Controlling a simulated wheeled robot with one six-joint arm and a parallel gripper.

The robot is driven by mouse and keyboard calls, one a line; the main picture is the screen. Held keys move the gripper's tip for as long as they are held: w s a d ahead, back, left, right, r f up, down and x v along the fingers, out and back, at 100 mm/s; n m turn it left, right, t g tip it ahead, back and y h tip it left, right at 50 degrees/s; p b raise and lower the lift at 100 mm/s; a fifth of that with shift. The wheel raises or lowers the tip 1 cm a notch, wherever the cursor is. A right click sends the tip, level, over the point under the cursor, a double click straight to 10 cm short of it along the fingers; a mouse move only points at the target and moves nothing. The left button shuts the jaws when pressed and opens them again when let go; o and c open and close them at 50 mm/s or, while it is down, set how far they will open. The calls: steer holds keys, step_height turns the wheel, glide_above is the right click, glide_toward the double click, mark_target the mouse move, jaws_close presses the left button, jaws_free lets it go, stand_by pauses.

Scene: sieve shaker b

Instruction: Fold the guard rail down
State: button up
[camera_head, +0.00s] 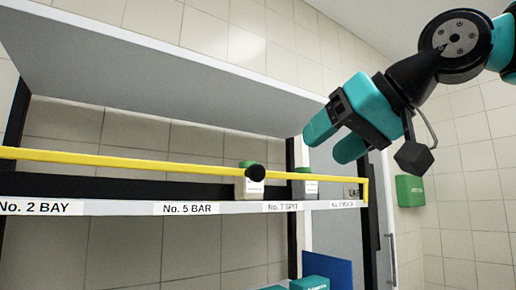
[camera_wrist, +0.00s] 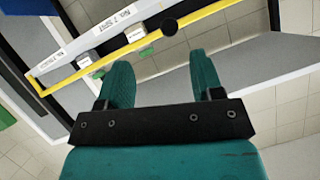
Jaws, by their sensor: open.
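The yellow guard rail (camera_head: 130,161) runs along the front of the labelled shelf, raised above its edge. A round black knob (camera_head: 256,173) sits on the rail. The rail bends down to the shelf at its right end. My gripper (camera_head: 333,140) is above and to the right of the knob, apart from the rail, with its teal fingers spread and empty. In the wrist view the rail (camera_wrist: 215,9) crosses the top, beyond the open fingers (camera_wrist: 160,80), and the knob (camera_wrist: 169,26) shows just above the gap between them.
Two small labelled containers, one at the left (camera_head: 247,186) and one at the right (camera_head: 305,187), stand on the shelf (camera_head: 120,208) behind the rail. A grey upper panel (camera_head: 150,75) overhangs the shelf. A green box (camera_head: 410,190) is on the right wall. Space before the rail looks clear.

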mark_target(260, 170)
steer(key=shift+t, duration=0.3)
steer(key=r+p+x, duration=0.1)
steer(key=x, duration=0.4)
steer(key=a+r+p+x, duration=0.1)
steer(key=x, duration=0.4)
steer(key=r+p+x, duration=0.1)
steer(key=p+x, duration=0.1)
steer(key=x, duration=0.3)
steer(key=shift+w+a, duration=0.35)
steer(key=shift+w, duration=0.3)
jaws_close()
